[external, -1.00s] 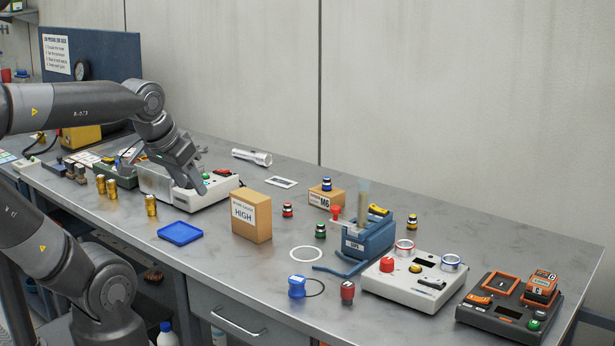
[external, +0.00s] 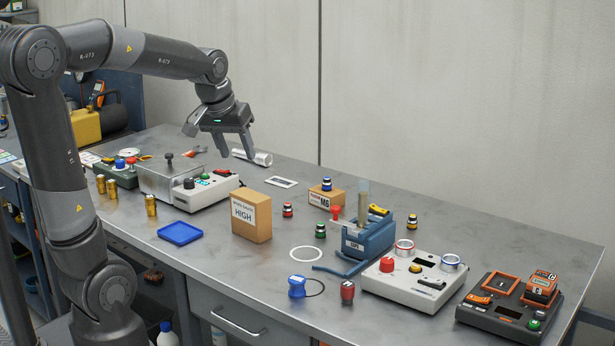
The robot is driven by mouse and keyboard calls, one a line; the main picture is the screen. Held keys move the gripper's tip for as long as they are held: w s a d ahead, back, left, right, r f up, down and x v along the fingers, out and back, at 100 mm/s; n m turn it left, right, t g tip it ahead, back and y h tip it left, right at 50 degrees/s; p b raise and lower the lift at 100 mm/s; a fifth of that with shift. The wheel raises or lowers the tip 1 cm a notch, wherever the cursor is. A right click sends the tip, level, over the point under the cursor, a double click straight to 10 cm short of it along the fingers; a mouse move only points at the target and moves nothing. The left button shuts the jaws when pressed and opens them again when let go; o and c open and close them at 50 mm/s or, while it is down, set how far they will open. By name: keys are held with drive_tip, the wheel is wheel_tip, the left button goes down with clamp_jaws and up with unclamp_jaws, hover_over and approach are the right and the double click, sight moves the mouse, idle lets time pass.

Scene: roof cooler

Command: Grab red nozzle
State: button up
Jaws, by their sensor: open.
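A small red fitting with dark bands (external: 287,210), which looks like the red nozzle, stands on the grey bench just right of the HIGH cardboard box. A darker red, squat cylinder (external: 347,291) stands nearer the bench's front edge; I cannot tell whether it is also a nozzle. My gripper (external: 222,141) is open and empty, fingers pointing down. It hangs above the bench at the back left, over the area by the white box device, up and left of the banded red fitting and apart from it.
The HIGH box (external: 251,215) stands close left of the red fitting. A blue vise-like block (external: 369,240) is to the right. A flashlight (external: 252,157) lies behind.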

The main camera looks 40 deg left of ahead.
drive_tip(key=w+a+f+n, duration=0.1)
drive_tip(key=w+f, duration=0.1)
drive_tip(key=w, duration=0.4)
drive_tip(key=w+a+f+n, duration=0.1)
drive_tip(key=w+a+f, duration=0.15)
drive_tip(key=w, duration=0.25)
drive_tip(key=n+g+y, duration=0.1)
drive_tip(key=n+g, duration=0.1)
approach(287, 203)
drive_tip(key=x, duration=0.4)
drive_tip(key=shift+a+f, duration=0.15)
drive_tip(key=shift+f, duration=0.15)
drive_tip(key=shift+y, duration=0.3)
drive_tip(key=shift+d+x, duration=0.2)
drive_tip(key=shift+x, duration=1.2)
drive_tip(key=shift+d+x, duration=0.25)
drive_tip(key=shift+x, duration=1.15)
drive_tip(key=shift+c, duration=0.3)
clamp_jaws()
drive_tip(key=shift+r, duration=0.1)
